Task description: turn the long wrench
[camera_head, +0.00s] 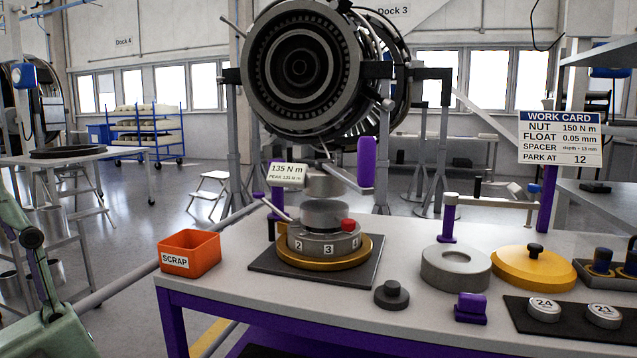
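The long wrench (345,180) appears as a grey bar with an upright purple grip (367,160) at its right end. Its inner end meets a grey head above a stacked grey hub (325,214). A white readout (288,174) beside it shows 135 N m, with a smaller peak line that is hard to read. The hub carries number plates 2, 3 and 4 and a red knob (347,225), and sits on a gold ring (310,262) over a dark mat. My gripper is not in view; a green link of my arm shows at the lower left, well apart from the wrench.
An orange scrap bin (190,254) stands left of the hub. A grey ring (455,268), yellow lid (533,268), dark knob (391,295) and purple block (470,309) lie to the right. The work card (560,138) reads nut 150 N m, park at 12. An engine hangs behind.

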